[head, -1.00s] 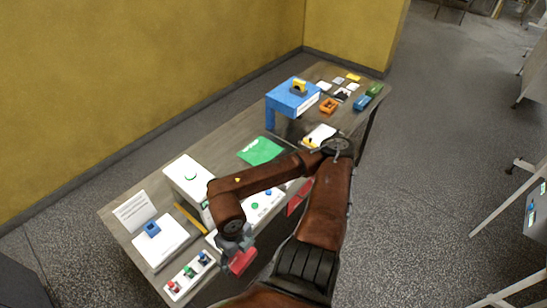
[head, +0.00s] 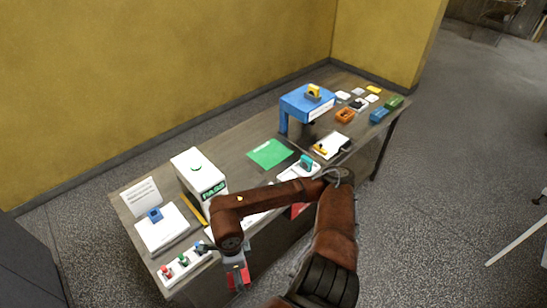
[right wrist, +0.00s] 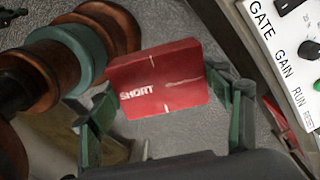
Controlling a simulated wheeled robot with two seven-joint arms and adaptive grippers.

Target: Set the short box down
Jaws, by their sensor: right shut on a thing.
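The short box is red with white "SHORT" lettering and fills the middle of the right wrist view (right wrist: 165,85). My right gripper (right wrist: 167,112) is shut on it, with a finger on each side. In the head view my right gripper (head: 234,264) hangs at the table's front edge, near the button panel, and the red box (head: 241,278) shows partly below it. The box is clear of the tabletop, over or just in front of the edge. My left gripper is not in view.
The wooden table (head: 240,137) holds a button panel (head: 184,264), a white scale-like pad with a blue block (head: 155,215), a white "PASS" unit (head: 197,175), a green mat (head: 270,153) and a blue stand (head: 306,103). Another red thing (head: 298,209) shows by the front edge.

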